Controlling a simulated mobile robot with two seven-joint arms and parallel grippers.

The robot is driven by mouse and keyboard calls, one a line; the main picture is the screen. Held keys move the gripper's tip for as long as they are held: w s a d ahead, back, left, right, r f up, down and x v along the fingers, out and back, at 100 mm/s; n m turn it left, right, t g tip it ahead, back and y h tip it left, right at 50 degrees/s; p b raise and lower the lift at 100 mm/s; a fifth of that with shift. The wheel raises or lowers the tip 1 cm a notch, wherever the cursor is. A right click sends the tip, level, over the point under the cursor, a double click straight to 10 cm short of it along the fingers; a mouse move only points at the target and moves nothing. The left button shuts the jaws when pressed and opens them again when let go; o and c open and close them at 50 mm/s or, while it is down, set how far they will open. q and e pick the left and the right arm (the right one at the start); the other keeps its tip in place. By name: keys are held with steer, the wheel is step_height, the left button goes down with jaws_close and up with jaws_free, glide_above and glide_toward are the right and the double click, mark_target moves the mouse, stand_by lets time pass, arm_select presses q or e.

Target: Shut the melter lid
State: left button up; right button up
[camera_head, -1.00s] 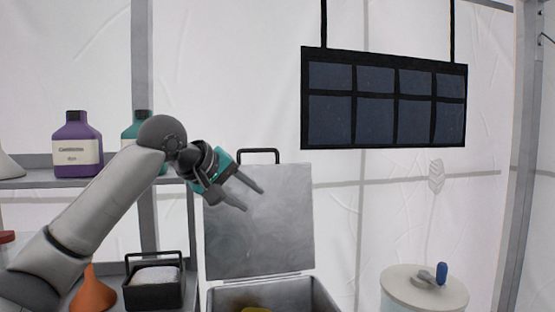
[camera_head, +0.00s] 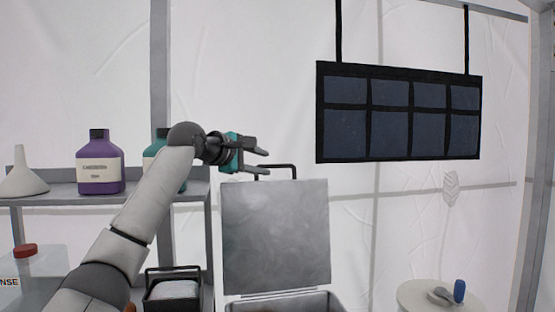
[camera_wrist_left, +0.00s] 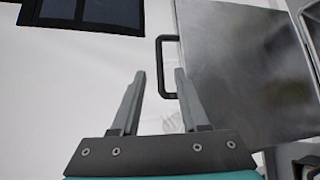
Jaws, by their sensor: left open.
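The melter lid (camera_head: 275,236) is a flat grey metal plate standing upright, open, at the back of the melter (camera_head: 285,303). Its black handle (camera_head: 292,170) sticks up from the lid's top edge. In the left wrist view the handle (camera_wrist_left: 161,68) shows just beyond the fingertips, with the lid (camera_wrist_left: 235,70) to the right. My left gripper (camera_head: 266,160) is open and empty, close to the handle's upper left. Only the melter's upper rim shows. My right gripper is not in view.
A shelf (camera_head: 60,195) at the left holds a purple bottle (camera_head: 99,170), a teal bottle (camera_head: 152,165) and a white funnel (camera_head: 22,178). A black carrier (camera_head: 172,290) stands lower down. A dark panel (camera_head: 398,110) hangs behind at right. A round lidded container (camera_head: 425,300) stands at right.

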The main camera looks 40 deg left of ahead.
mark_target(276, 166)
arm_select(q)
steer(key=p+x, duration=0.2)
steer(key=x, duration=0.5)
steer(key=shift+p, duration=0.4)
steer(key=shift+c, duration=0.4)
jaws_close()
stand_by(0.6)
